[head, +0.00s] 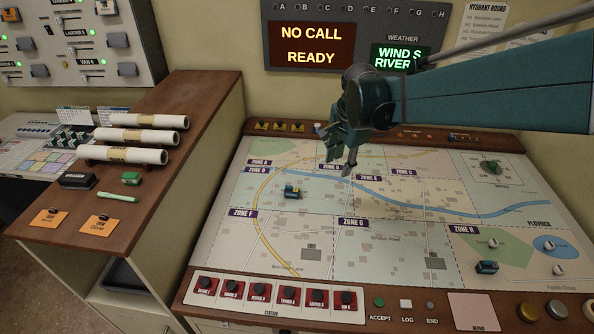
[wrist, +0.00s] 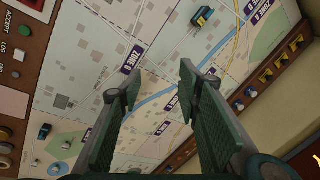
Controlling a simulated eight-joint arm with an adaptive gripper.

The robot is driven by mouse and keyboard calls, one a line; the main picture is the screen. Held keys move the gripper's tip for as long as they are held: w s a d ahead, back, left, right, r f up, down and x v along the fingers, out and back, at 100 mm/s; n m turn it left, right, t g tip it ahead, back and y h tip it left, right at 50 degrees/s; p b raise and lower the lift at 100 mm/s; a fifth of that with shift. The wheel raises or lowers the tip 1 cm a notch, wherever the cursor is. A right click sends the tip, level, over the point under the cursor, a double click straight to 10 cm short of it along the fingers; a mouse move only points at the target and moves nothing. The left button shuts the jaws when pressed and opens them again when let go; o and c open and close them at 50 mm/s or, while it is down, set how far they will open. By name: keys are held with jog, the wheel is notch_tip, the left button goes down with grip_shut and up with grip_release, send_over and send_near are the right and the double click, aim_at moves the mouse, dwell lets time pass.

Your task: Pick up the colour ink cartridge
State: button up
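No thing in view is clearly marked as the colour ink cartridge. A small dark blue block with a yellow band (head: 292,191) lies on the map in Zone D; it also shows at the top of the wrist view (wrist: 202,17). A small dark teal block (head: 487,267) lies at the map's lower right, seen too in the wrist view (wrist: 45,131). A small green block (head: 131,179) sits on the left wooden top. I cannot tell which is the cartridge. My gripper (head: 338,165) is above the map, right of the blue-yellow block. In the wrist view my gripper (wrist: 158,88) is open and empty.
The sloped map console (head: 380,250) has red station buttons (head: 275,296) in front. The left wooden top (head: 175,195) holds rolled papers (head: 130,137), a black eraser (head: 77,180), a green marker (head: 118,197) and orange tags (head: 100,225). The map's middle is mostly free.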

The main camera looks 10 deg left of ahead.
jog(key=w+a+f+m+g, duration=0.1)
jog(key=w+a+f+m, duration=0.3)
jog(key=w+a+f, duration=0.4)
jog(key=m+g, duration=0.2)
jog(key=m, duration=0.1)
send_over(292, 191)
jog(key=shift+h, duration=0.3)
jog(key=f, duration=0.7)
jog(key=f+p, duration=0.1)
jog(key=f, duration=0.3)
jog(key=shift+w+f, duration=0.25)
jog(key=shift+w, duration=0.1)
jog(key=shift+a+f+m, duration=0.25)
jog(key=shift+f+m, duration=0.05)
jog(key=shift+f, duration=1.3)
jog(key=shift+w+d+f, duration=0.1)
jog(key=shift+w+f, duration=0.05)
jog(key=shift+f, duration=2.45)
jog(key=c, duration=1)
